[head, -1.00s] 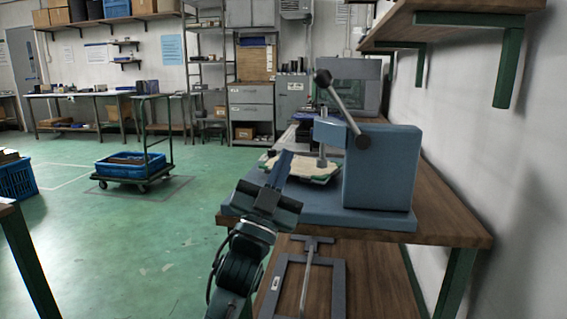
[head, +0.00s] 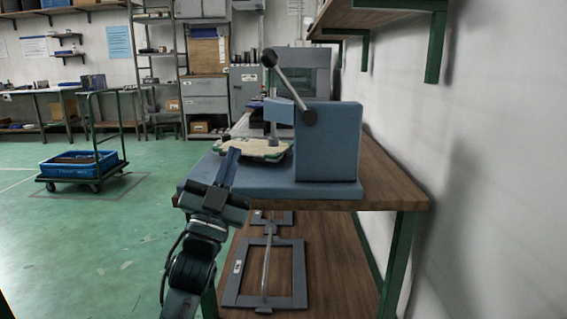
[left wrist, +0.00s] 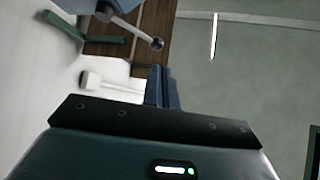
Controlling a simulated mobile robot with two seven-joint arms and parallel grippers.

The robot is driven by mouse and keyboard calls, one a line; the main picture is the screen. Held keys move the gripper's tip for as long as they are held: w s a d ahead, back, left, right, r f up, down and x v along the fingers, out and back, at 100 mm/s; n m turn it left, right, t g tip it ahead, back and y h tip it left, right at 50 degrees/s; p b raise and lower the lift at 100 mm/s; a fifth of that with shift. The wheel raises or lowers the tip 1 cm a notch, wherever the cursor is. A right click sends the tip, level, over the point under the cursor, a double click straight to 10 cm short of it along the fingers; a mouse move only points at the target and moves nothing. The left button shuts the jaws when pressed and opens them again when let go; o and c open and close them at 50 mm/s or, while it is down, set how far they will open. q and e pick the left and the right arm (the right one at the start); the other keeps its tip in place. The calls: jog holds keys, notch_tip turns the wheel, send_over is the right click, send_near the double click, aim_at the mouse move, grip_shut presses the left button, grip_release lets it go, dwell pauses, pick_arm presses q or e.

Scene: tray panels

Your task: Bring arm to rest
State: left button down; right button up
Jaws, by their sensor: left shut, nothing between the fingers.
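My left gripper (head: 229,163) is in front of the blue-grey press (head: 328,145) in the head view. Its fingers are shut with nothing between them and point up and away from me. The fingers also show shut in the left wrist view (left wrist: 162,88). A pale, flat panel-like piece (head: 255,149) lies on the press base, just beyond the fingertips. Whether the fingers touch the press base cannot be told. My right gripper is in neither view.
The press stands on a wooden workbench (head: 395,186) along the right wall. A grey frame (head: 290,303) lies on the shelf below. A cart with a blue crate (head: 75,168) stands on the left. The green floor between is clear.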

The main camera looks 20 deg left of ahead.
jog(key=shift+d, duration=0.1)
pick_arm(q)
jog(key=s+d+f+n+g+p, duration=0.2)
jog(key=s+d+f+g+p, duration=0.45)
jog(key=p, duration=1.25)
jog(key=s+d+f+g+p, duration=0.1)
jog(key=s+d+g+p, duration=0.1)
jog(key=s+g+p, duration=0.3)
jog(key=s+d+f+n+g+h+p, duration=0.1)
jog(key=s+g+p, duration=0.4)
jog(key=s+p, duration=0.6)
jog(key=shift+s+d+f+h+p, duration=0.35)
jog(key=shift+d+f+p, duration=0.2)
jog(key=shift+f+p, duration=0.25)
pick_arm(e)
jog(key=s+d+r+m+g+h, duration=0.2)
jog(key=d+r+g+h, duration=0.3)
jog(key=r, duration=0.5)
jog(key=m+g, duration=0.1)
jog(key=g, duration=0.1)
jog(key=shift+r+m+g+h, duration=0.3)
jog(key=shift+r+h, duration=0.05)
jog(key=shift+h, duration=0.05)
pick_arm(q)
jog(key=shift+r, duration=0.1)
